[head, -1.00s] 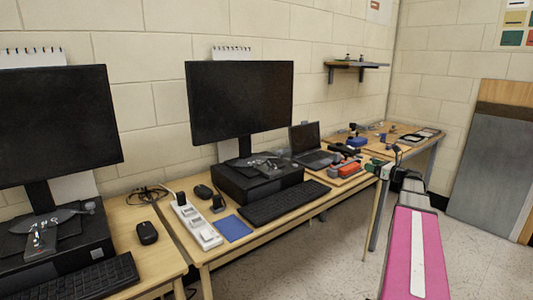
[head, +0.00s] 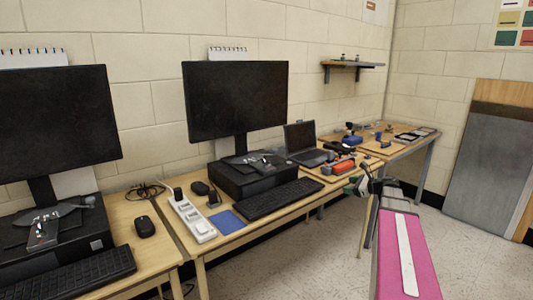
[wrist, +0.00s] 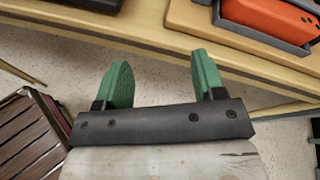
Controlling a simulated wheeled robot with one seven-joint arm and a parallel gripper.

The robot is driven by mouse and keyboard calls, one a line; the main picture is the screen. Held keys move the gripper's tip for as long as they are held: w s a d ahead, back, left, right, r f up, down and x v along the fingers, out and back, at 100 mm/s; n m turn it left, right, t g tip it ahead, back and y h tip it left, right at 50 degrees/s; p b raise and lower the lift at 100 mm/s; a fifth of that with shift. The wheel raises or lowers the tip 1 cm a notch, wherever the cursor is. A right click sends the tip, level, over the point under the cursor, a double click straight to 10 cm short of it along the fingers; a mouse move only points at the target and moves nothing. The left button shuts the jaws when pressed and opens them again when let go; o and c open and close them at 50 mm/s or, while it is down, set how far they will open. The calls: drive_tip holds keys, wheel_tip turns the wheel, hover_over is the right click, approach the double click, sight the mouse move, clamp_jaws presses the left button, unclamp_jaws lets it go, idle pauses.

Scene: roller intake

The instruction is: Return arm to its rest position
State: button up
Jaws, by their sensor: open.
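My gripper (head: 363,186) is at the end of my pink arm, at the front edge of the right-hand desk in the head view. In the wrist view its two green fingers (wrist: 162,80) are spread apart with nothing between them. Bare floor and the desk's front edge show beyond the fingertips. The gripper touches nothing that I can see.
An orange object (head: 343,167) lies in a grey tray on the desk (head: 290,222); it also shows in the wrist view (wrist: 268,18). A laptop (head: 303,140), a keyboard (head: 270,198) and monitors stand nearby. A slatted brown item (wrist: 35,135) is lower left in the wrist view.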

drive_tip(key=s+a+f+n+g+h, duration=0.2)
drive_tip(key=s+a+f+n+g, duration=0.3)
drive_tip(key=a+f, duration=0.4)
drive_tip(key=s+a+f+n+g+h, duration=0.2)
drive_tip(key=s+a+f+n+h, duration=0.2)
drive_tip(key=s+n, duration=0.4)
drive_tip(key=s+a+f+n+g+h, duration=0.3)
drive_tip(key=s+a+f+n+h, duration=0.1)
drive_tip(key=s+f+n, duration=0.3)
drive_tip(key=s+a+n, duration=0.1)
drive_tip(key=s+n, duration=0.1)
drive_tip(key=s, duration=0.2)
drive_tip(key=shift+s+a+f+n, duration=0.15)
drive_tip(key=shift+a+n, duration=0.15)
drive_tip(key=shift+a, duration=0.05)
